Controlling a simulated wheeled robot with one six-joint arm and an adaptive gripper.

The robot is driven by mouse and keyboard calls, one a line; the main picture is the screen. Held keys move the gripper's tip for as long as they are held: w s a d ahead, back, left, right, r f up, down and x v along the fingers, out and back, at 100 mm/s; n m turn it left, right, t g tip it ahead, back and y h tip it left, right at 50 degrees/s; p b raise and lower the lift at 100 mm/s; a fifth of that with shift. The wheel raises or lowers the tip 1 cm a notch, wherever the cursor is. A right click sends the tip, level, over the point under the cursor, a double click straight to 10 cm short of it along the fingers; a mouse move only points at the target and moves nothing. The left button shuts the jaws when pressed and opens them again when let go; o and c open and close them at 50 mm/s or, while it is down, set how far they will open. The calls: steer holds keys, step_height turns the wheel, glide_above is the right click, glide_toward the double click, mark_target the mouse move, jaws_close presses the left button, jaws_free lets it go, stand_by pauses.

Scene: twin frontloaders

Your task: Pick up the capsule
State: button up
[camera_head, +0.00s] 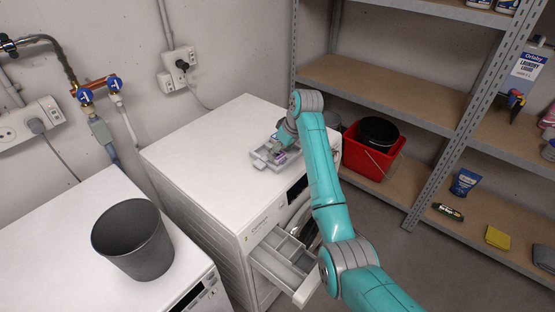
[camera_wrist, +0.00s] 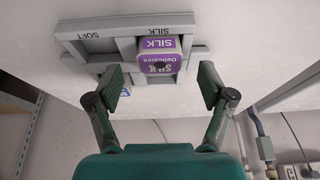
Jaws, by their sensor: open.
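A purple and white capsule marked "SILK Delicates" (camera_wrist: 160,62) sits in a compartment of a grey tray (camera_wrist: 95,33). The tray's labels read SILK and SOFT. My gripper (camera_wrist: 161,84) is open and empty, with one finger to each side of the capsule in the wrist view. I cannot tell the exact gap to the capsule. In the head view my arm partly hides the tray.
The right machine (camera_head: 195,160) has its divided detergent drawer (camera_head: 285,262) pulled out. A dark grey bin (camera_head: 134,240) stands on the left machine (camera_head: 50,225). The machine top around the tray looks clear.

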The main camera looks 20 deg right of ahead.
mark_target(279, 155)
steer(key=shift+x, duration=1.35)
steer(key=c, duration=1.1)
steer(key=shift+r, duration=0.15)
step_height(279, 155, up, 10)
steer(key=shift+f, duration=0.1)
